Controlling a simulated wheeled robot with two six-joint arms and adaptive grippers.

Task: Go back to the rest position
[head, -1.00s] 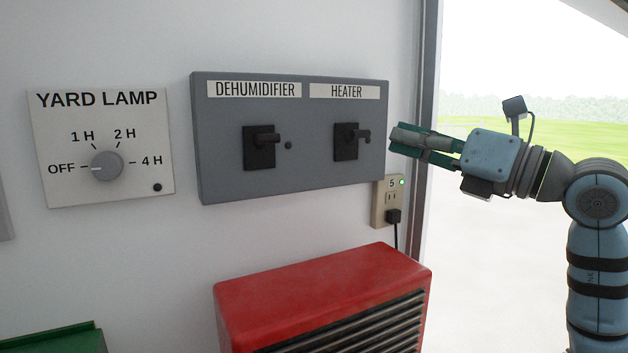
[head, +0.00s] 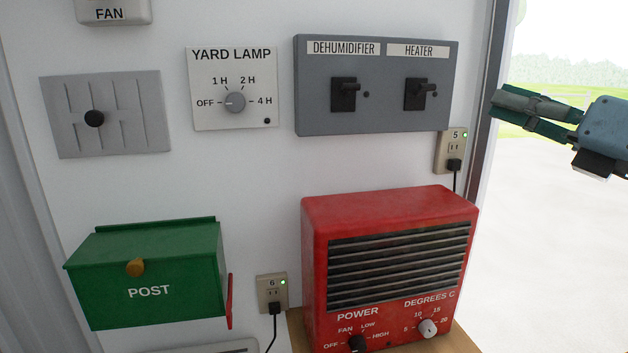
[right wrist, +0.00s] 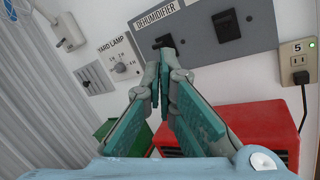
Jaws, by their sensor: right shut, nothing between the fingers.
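My right gripper (head: 492,104) is at the right of the head view, beside the doorway edge and to the right of the switch box (head: 393,118). Its fingers are shut and empty, apart from the box. In the right wrist view the shut fingertips (right wrist: 161,62) appear in front of the switch box (right wrist: 262,25). The box carries a dehumidifier switch (head: 344,95) and a heater switch (head: 417,94), each with a black lever. My left gripper is not in view.
A red heater (head: 388,215) stands on a wooden surface (head: 462,343). A green post box (head: 150,265), yard lamp dial (head: 235,102), grey lever plate (head: 145,120) and sockets (head: 444,145) (head: 264,300) are on the wall. The open doorway is at right.

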